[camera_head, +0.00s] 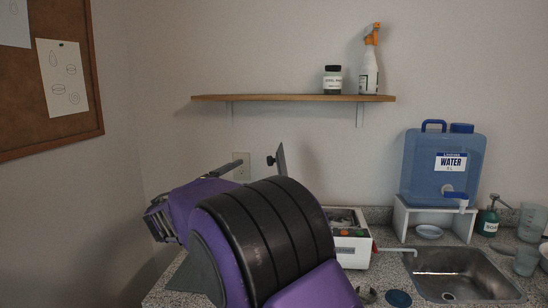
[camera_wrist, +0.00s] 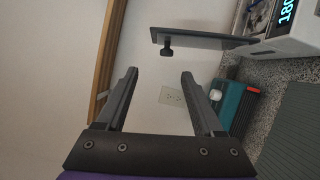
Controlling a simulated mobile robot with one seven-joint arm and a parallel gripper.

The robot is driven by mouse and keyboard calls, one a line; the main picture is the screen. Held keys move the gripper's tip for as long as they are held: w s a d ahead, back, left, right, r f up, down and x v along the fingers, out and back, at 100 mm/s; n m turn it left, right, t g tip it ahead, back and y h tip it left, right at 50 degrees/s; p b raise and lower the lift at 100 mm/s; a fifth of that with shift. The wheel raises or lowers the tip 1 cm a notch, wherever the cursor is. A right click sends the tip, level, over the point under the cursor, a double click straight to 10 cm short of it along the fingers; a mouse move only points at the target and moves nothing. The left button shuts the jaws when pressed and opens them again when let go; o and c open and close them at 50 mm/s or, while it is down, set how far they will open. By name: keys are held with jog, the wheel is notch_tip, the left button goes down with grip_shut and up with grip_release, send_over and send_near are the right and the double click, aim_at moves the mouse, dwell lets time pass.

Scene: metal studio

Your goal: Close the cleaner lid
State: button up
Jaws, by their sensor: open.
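The cleaner (camera_head: 352,252) is a white box on the counter, partly hidden behind my arm in the head view. Its body (camera_wrist: 292,38) with a lit display shows at the top right of the wrist view. The cleaner lid (camera_head: 281,160) is a thin grey plate standing up, open, with a dark knob on its left face. In the wrist view the lid (camera_wrist: 200,38) is seen nearly edge-on. My gripper (camera_wrist: 159,75) is open and empty, its fingertips apart from the lid and knob. In the head view one finger (camera_head: 225,169) shows left of the knob.
A teal case (camera_wrist: 232,105) with a red part lies beside the cleaner. A wall shelf (camera_head: 290,98) holds a jar and spray bottle above. A sink (camera_head: 460,275), blue water container (camera_head: 430,172) and cups stand at right. A wall outlet (camera_wrist: 174,97) is behind.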

jog(key=a+f+p+x, duration=0.1)
jog(key=p+x, duration=0.1)
jog(key=x, duration=1.4)
jog(key=shift+w+a+f, duration=0.2)
jog(key=shift+w+f, duration=0.2)
jog(key=shift+w, duration=0.15)
grip_shut()
